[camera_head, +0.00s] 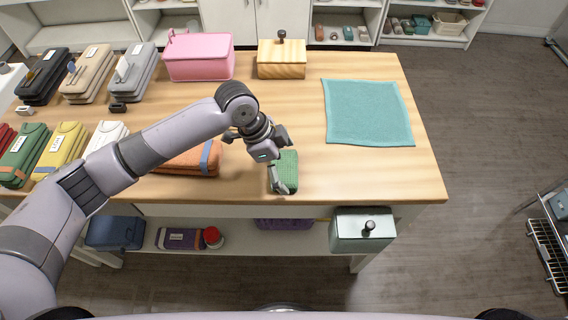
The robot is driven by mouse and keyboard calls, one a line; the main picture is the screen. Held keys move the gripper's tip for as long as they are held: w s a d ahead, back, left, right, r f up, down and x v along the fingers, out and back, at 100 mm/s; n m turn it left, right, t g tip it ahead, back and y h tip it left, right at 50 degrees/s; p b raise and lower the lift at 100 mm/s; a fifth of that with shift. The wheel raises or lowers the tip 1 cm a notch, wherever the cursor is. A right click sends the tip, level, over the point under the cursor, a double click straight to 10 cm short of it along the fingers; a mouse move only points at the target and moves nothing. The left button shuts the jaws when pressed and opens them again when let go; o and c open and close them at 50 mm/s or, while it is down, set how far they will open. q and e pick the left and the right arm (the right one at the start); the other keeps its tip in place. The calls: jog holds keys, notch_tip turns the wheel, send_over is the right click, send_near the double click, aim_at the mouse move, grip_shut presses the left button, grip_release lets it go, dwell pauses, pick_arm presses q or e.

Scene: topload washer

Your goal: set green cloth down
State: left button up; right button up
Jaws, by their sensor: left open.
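The green cloth (288,167), folded into a small block, lies on the wooden table near its front edge. My left gripper (277,172) is open right at the cloth, with a grey finger over its left side. The gripper body hides part of the cloth's far side. I cannot tell whether the finger touches it. My right gripper is not in view.
A teal cloth (368,112) lies flat on the right of the table. An orange pouch (193,160) lies left of the green cloth. A pink box (199,58) and a wooden box (281,60) stand at the back. Several pouches fill the left side. The table (345,175) is clear right of the green cloth.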

pick_arm(q)
jog(key=shift+r, duration=0.1)
jog(key=b+v, duration=0.2)
jog(key=v, duration=1)
